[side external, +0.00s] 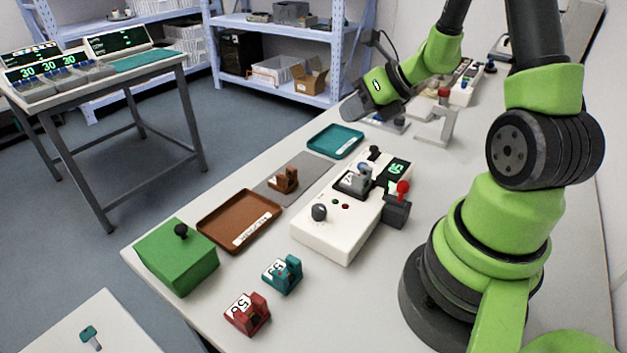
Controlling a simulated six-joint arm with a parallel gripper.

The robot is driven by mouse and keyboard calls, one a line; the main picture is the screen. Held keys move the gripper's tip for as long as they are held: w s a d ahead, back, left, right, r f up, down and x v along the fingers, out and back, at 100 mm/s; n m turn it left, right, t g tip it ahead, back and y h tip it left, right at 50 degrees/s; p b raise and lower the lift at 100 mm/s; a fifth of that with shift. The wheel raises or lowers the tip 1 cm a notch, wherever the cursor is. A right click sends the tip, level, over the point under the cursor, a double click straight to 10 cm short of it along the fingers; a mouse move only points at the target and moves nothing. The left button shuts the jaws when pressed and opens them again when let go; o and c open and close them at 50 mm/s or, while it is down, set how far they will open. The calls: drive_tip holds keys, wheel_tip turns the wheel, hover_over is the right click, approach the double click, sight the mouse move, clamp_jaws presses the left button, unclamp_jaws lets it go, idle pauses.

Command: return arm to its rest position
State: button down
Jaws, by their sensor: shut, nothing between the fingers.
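My gripper (357,107) is in the side external view, raised above the far part of the bench. It is shut and empty, apart from everything on the bench. My green and black arm reaches up from its base at the right and bends down towards it. Below and beyond the gripper stand a small grey fixture (437,127) with a red top and a teal tray (335,141).
A brown tray (212,236), a green box (177,262), a brown block (285,181), a teal block (284,275) and a red block (248,314) lie nearer. The air around the gripper looks clear.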

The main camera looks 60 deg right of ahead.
drive_tip(key=s+a+r+n+g+y, duration=0.35)
drive_tip(key=a+r+n, duration=0.9)
drive_tip(key=n, duration=0.65)
drive_tip(key=s+a+r+n+h, duration=0.1)
drive_tip(key=s+a+n+h, duration=0.1)
drive_tip(key=s+n, duration=0.2)
drive_tip(key=s+a+r+n+t+h, duration=0.1)
drive_tip(key=s+n, duration=0.4)
drive_tip(key=n, duration=0.6)
drive_tip(key=shift+s+a+r+h, duration=0.2)
drive_tip(key=shift+a+r+h, duration=0.1)
drive_tip(key=shift+a+h, duration=0.2)
drive_tip(key=shift+t, duration=0.25)
